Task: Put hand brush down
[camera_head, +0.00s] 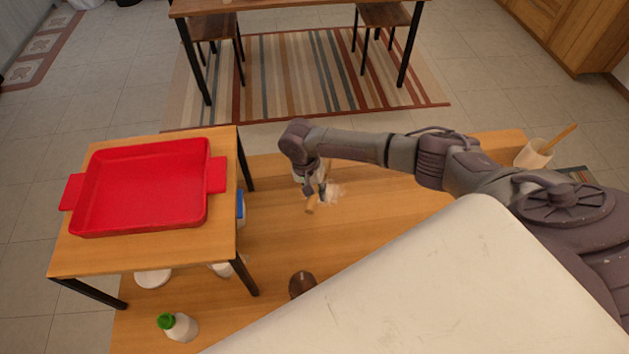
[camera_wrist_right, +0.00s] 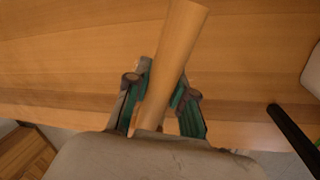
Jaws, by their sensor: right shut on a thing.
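My right gripper (camera_head: 311,188) reaches over the wooden table from the right in the head view. It is shut on the hand brush (camera_head: 311,204), whose light wooden handle sticks out below the fingers. In the right wrist view the brush handle (camera_wrist_right: 180,45) stands tilted between the green-padded fingers of the gripper (camera_wrist_right: 161,88). A pale patch (camera_head: 334,192) shows beside the gripper; I cannot tell whether it is bristles or something on the table. Whether the brush touches the table is unclear. My left gripper is not in view.
The wooden table (camera_head: 375,215) is bare around the gripper. A raised wooden stand (camera_head: 130,257) at the left bears a red tray (camera_head: 150,185). A green-capped bottle (camera_head: 180,327) and a dark brown object (camera_head: 302,285) stand at the front.

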